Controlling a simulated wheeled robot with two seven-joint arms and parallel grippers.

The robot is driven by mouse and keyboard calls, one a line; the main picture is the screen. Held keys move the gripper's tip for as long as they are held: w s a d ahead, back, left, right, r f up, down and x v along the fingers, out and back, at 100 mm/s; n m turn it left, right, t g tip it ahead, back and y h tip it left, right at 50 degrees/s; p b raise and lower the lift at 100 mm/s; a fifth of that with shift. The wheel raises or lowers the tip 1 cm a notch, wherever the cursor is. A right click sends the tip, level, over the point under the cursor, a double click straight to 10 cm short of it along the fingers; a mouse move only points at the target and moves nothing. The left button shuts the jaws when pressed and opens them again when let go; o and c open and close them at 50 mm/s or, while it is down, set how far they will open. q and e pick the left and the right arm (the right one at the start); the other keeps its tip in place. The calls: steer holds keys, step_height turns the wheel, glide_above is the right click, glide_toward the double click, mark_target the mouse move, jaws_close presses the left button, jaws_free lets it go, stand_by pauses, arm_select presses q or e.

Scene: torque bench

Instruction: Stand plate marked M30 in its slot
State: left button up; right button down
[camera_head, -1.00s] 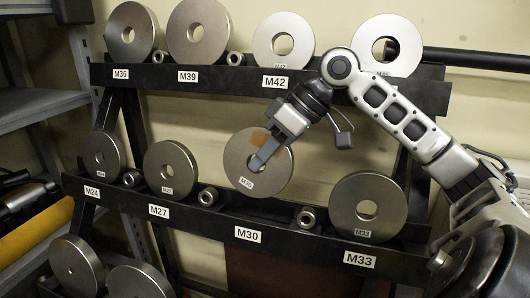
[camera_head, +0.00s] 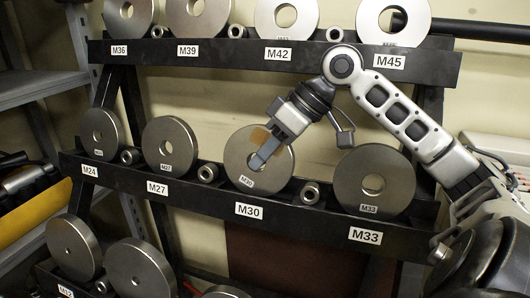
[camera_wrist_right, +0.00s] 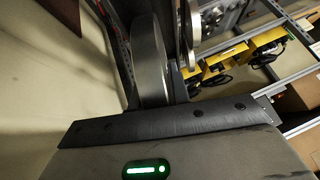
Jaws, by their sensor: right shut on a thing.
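The grey steel plate marked M30 (camera_head: 237,155) is a thick disc with a centre hole. It stands upright on the middle shelf in the head view, behind the label M30 (camera_head: 249,211). Its lower edge is level with the neighbouring plates' lower edges, down at the shelf's slot; the exact contact is hidden by the front rail. My right gripper (camera_head: 259,160) is shut on the plate by its middle, coming from the upper right. A grey disc edge (camera_wrist_right: 150,65) shows in the right wrist view. My left gripper is not in view.
The plate M27 (camera_head: 155,150) stands on the left and the plate M33 (camera_head: 345,185) on the right. Small spacer rings (camera_head: 310,193) sit between the slots. A metal shelf (camera_head: 50,85) stands at far left.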

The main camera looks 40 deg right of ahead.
stand_by(0.9)
steer(key=c, duration=1.2)
jaws_free()
steer(key=shift+c, duration=0.2)
steer(key=shift+f, duration=0.1)
steer(key=shift+s+f, duration=0.1)
steer(key=shift+f, duration=0.25)
steer(key=v, duration=1.6)
steer(key=shift+r+b, duration=0.25)
steer(key=shift+b, duration=0.2)
